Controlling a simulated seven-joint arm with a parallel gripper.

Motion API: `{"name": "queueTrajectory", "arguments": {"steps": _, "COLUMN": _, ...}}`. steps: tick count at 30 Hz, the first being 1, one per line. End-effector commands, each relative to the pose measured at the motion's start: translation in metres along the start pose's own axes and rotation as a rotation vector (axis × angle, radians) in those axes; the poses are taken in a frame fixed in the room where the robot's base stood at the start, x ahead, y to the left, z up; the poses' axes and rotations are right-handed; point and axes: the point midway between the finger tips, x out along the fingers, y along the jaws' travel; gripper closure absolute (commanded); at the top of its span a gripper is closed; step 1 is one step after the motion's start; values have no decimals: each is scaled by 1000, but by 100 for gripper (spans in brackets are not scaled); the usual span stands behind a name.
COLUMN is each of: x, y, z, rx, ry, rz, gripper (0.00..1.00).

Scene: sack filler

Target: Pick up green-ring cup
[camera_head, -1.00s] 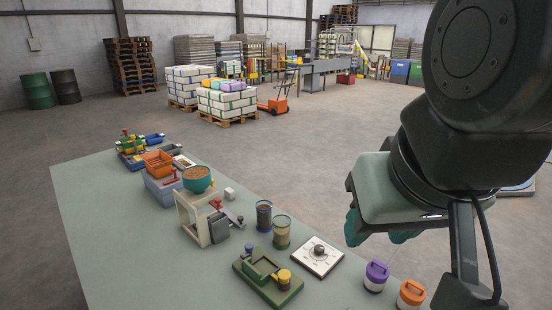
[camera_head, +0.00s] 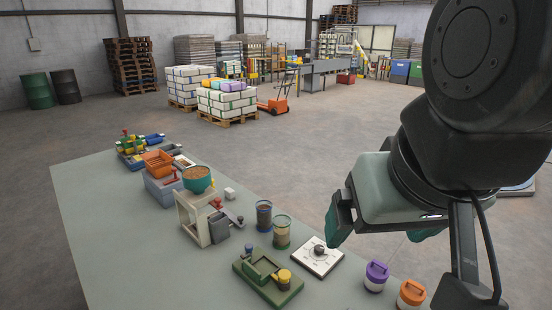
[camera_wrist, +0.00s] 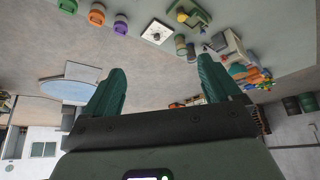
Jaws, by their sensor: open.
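The green-ring cup (camera_head: 281,232) is a clear cup with grainy brown content and a green ring. It stands upright on the table (camera_head: 120,260), just right of a similar cup with a blue ring (camera_head: 264,215). In the wrist view two small cups show near the top; the green-ring cup (camera_wrist: 181,44) seems to be the left one. My gripper (camera_head: 382,230) is open and empty, raised in the air to the right of the cups. Its teal fingers also show wide apart in the wrist view (camera_wrist: 160,92). Nothing is between them.
A white dial plate (camera_head: 318,257) lies right of the cups. A green tray fixture (camera_head: 268,281) is in front. Purple-lidded (camera_head: 376,276) and orange-lidded (camera_head: 411,294) jars stand at the right edge. A white stand with a teal bowl (camera_head: 197,180) stands left.

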Motion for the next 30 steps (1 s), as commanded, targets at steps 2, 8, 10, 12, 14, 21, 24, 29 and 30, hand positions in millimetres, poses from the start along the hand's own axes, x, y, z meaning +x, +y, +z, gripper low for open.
{"name": "queueTrajectory", "arguments": {"steps": 2, "x": 0, "y": 0, "z": -1, "rx": -2, "ry": -1, "rz": 0, "gripper": 10}}
{"name": "queueTrajectory", "arguments": {"steps": 8, "x": 11, "y": -2, "z": -36, "rx": -68, "ry": -25, "rz": 12, "gripper": 10}}
{"name": "queueTrajectory", "arguments": {"steps": 10, "x": 23, "y": -4, "z": -60, "rx": -118, "ry": -42, "rz": 15, "gripper": 10}}
{"name": "queueTrajectory", "arguments": {"steps": 12, "x": 39, "y": -7, "z": -87, "rx": -177, "ry": -59, "rz": 14, "gripper": 10}}
{"name": "queueTrajectory", "arguments": {"steps": 14, "x": 56, "y": -10, "z": -110, "rx": -226, "ry": -71, "rz": 9, "gripper": 10}}
{"name": "queueTrajectory", "arguments": {"steps": 21, "x": 145, "y": -22, "z": -185, "rx": -408, "ry": -112, "rz": -47, "gripper": 10}}
{"name": "queueTrajectory", "arguments": {"steps": 24, "x": 192, "y": -28, "z": -208, "rx": -473, "ry": -122, "rz": -85, "gripper": 10}}
{"name": "queueTrajectory", "arguments": {"steps": 29, "x": 275, "y": -36, "z": -231, "rx": -557, "ry": -128, "rz": -156, "gripper": 10}}
{"name": "queueTrajectory", "arguments": {"steps": 30, "x": 296, "y": -38, "z": -235, "rx": -575, "ry": -127, "rz": -175, "gripper": 10}}
